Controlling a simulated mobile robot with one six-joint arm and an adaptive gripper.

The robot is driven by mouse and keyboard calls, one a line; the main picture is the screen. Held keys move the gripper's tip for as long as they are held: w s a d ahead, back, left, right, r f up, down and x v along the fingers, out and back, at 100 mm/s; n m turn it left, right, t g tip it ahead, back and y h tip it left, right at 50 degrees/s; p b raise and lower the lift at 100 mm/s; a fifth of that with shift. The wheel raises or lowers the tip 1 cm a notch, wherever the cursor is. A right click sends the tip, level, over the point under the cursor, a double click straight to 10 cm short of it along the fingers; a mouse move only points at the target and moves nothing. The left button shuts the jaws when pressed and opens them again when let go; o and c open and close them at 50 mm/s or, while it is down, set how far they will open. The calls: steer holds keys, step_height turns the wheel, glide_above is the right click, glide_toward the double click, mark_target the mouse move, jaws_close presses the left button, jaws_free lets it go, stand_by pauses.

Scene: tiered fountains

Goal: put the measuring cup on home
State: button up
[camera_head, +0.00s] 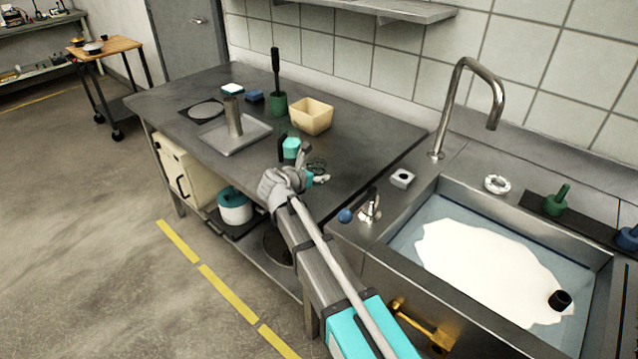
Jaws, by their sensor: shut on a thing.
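A small teal-green cup (291,147) with a dark upright handle at its left shows just beyond my gripper (305,160), and I take it to be the measuring cup. My gripper is over the front right part of the steel table. It is shut on the cup, though my wrist and fingers hide much of the contact. I cannot tell whether the cup touches the tabletop. A dark square mat with a pale round mark (205,110) lies at the table's left; it may be home, but no label is readable.
A steel tray (250,137) with an upright metal cylinder (233,117) stands between the mat and my gripper. Behind are a cream bin (311,117), a green holder (279,103) with a tall black handle, and a blue block (254,96). A sink (590,254) is at right.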

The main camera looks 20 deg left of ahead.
steer(key=shift+f+b, duration=0.45)
steer(key=shift+f, duration=0.3)
steer(key=shift+f, duration=0.2)
steer(key=o, duration=1)
steer(key=shift+r, duration=0.1)
steer(key=shift+r, duration=0.15)
steer(key=shift+s+r, duration=0.1)
steer(key=shift+s, duration=0.1)
steer(key=p+v, duration=0.4)
steer(key=v, duration=0.6)
steer(key=shift+p+v, duration=0.35)
steer(key=shift+v, duration=0.45)
steer(key=shift+a, duration=0.1)
